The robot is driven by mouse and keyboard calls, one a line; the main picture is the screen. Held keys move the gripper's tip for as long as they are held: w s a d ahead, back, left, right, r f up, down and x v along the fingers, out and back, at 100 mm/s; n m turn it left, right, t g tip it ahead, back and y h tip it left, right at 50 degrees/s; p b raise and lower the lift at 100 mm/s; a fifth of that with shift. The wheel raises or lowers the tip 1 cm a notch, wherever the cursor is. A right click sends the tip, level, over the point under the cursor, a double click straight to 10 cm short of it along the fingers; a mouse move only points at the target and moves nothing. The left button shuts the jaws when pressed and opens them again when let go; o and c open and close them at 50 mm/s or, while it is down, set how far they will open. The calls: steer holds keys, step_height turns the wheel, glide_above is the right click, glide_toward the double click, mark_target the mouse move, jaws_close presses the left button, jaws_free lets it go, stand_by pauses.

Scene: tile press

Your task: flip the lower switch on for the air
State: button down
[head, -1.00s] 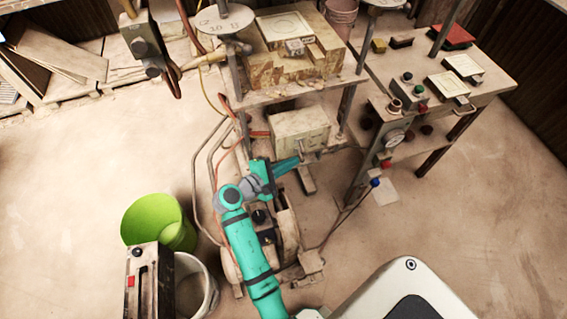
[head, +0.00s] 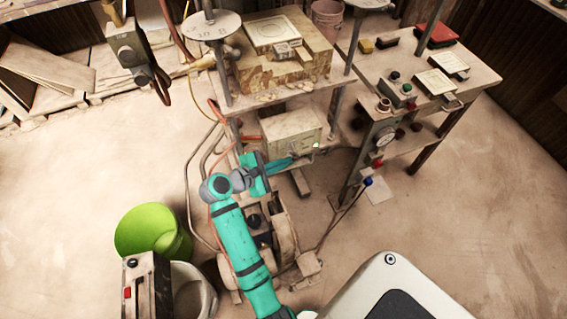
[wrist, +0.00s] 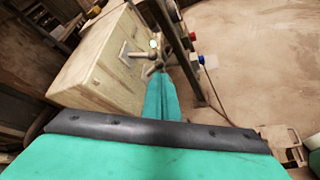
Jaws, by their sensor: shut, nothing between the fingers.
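A worn beige box (head: 290,128) under the press table carries the switches. In the wrist view its face (wrist: 112,68) shows two metal toggle levers. One lever (wrist: 128,51) stands farther left, apart from my fingers. The other lever (wrist: 153,68), which looks like the lower switch, is right at my fingertips; I cannot tell whether they touch.
A table leg and gauge post with a pressure gauge (head: 385,137) and red and blue knobs stand right of the box. Hoses hang on the left. A compressor-like machine (head: 284,232) stands under my arm. A green bucket (head: 148,226) is at lower left. Open floor lies right.

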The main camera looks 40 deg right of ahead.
steer(key=shift+r, duration=0.6)
steer(key=w+v, duration=0.1)
steer(key=v, duration=0.8)
steer(key=shift+w+a+r, duration=0.2)
steer(key=shift+w+r, duration=0.2)
steer(key=shift+r, duration=0.05)
steer(key=s+a+f+t+y, duration=0.4)
steer(key=s+a+f+t, duration=0.15)
steer(key=a+f, duration=0.25)
steer(key=s+a+f+t+y, duration=0.4)
steer(key=a+f+t, duration=0.2)
steer(key=a+f, duration=0.25)
steer(key=s+a+r+m+t+y, duration=0.3)
steer(key=s+a+r+m+y, duration=0.1)
steer(key=s+a, duration=0.55)
steer(key=s+a+r+m+t+y, duration=0.1)
steer(key=s+r+m, duration=0.4)
steer(key=r, duration=0.5)
steer(key=shift+s+a+r+t, duration=0.3)
steer(key=shift+s+t, duration=0.15)
steer(key=shift+s, duration=0.7)
